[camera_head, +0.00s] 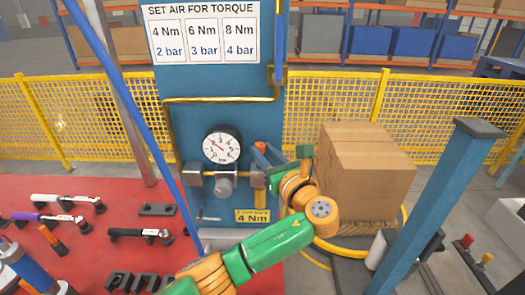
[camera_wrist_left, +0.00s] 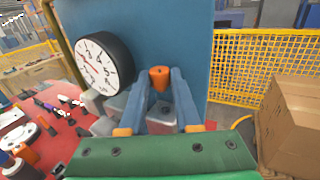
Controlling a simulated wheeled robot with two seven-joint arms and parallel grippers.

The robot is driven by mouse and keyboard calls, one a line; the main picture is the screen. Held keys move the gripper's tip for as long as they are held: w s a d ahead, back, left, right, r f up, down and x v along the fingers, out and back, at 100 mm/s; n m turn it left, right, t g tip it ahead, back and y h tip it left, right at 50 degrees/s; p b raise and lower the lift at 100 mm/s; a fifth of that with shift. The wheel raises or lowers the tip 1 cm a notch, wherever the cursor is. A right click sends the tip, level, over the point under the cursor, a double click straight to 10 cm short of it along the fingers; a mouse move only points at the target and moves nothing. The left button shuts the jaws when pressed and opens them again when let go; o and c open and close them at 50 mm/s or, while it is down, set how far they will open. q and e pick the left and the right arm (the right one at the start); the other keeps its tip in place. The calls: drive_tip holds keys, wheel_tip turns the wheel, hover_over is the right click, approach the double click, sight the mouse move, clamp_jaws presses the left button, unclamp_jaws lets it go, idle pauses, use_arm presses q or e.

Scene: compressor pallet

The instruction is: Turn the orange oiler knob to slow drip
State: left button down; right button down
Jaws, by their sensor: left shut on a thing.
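The orange oiler knob (camera_wrist_left: 159,73) shows in the left wrist view between the tips of my left gripper's two blue fingers. My left gripper (camera_wrist_left: 160,85) is shut on it. In the head view my left gripper (camera_head: 264,158) is at the right end of the air fittings on the blue panel; its wrist hides part of them. The knob (camera_head: 260,146) shows only as a small orange patch there. A round pressure gauge (camera_head: 222,146) sits to the left of the gripper, its red needle pointing to the upper left. My right gripper is not in view.
A torque chart (camera_head: 203,33) is above the gauge, and a yellow 4 Nm tag (camera_head: 252,216) below. A cardboard box (camera_head: 362,165) stands close on the right, beside a blue post (camera_head: 440,200). Tools lie on the red table top (camera_head: 100,243) at left. Yellow fencing runs behind.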

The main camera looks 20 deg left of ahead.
use_arm(q)
drive_tip(key=shift+r, duration=0.1)
idle(0.3)
drive_tip(key=c, duration=0.9)
unclamp_jaws()
drive_tip(key=shift+s+d, duration=0.1)
drive_tip(key=b+v, duration=0.3)
drive_tip(key=v, duration=0.4)
